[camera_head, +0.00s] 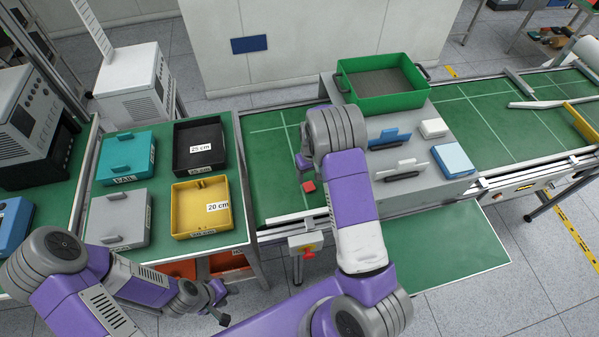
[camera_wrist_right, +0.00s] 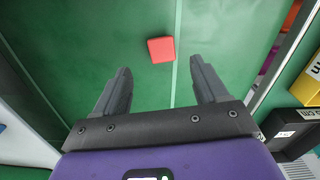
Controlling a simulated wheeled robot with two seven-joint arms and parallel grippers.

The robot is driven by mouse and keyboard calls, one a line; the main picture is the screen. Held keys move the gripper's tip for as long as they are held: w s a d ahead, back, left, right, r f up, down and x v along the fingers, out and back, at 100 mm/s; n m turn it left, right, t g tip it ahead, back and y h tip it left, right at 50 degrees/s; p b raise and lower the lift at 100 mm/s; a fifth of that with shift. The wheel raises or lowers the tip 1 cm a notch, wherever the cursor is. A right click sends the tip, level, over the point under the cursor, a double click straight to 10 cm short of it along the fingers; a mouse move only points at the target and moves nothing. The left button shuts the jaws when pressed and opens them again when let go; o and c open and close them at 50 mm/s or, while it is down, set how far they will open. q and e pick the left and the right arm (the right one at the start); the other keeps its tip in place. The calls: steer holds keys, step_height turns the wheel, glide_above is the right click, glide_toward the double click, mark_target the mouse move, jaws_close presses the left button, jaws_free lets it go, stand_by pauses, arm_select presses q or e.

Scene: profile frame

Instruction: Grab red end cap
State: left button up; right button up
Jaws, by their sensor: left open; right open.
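The red end cap (camera_head: 308,187) is a small red block on the green conveyor surface, left of my right arm in the head view. In the right wrist view the red end cap (camera_wrist_right: 161,49) lies beyond the fingertips, between their lines, beside a pale line on the green surface. My right gripper (camera_wrist_right: 158,75) is open and empty, with the cap apart from both fingers. In the head view the right gripper is mostly hidden by its own wrist. My left gripper (camera_head: 218,302) is low at the left, in front of the bin table, away from the cap.
A black tray (camera_head: 177,158), a yellow tray (camera_head: 181,205), a teal box (camera_head: 119,159) and a grey box (camera_head: 110,223) stand on the left table. A grey platform (camera_head: 425,193) on the right carries a green crate (camera_head: 375,103) and several small items. The conveyor around the cap is clear.

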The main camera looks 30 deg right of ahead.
mark_target(309, 186)
steer(key=shift+w, duration=0.25)
steer(key=shift+f, duration=0.4)
steer(key=shift+s+f, duration=0.2)
steer(key=shift+f, duration=0.65)
steer(key=shift+w+a+f+p, duration=0.1)
steer(key=shift+f+p, duration=0.45)
steer(key=shift+f, duration=1.8)
steer(key=c, duration=1.1)
steer(key=shift+r, duration=0.1)
step_height(309, 186, up, 10)
steer(key=shift+f+b, duration=0.1)
steer(key=shift+b, duration=0.3)
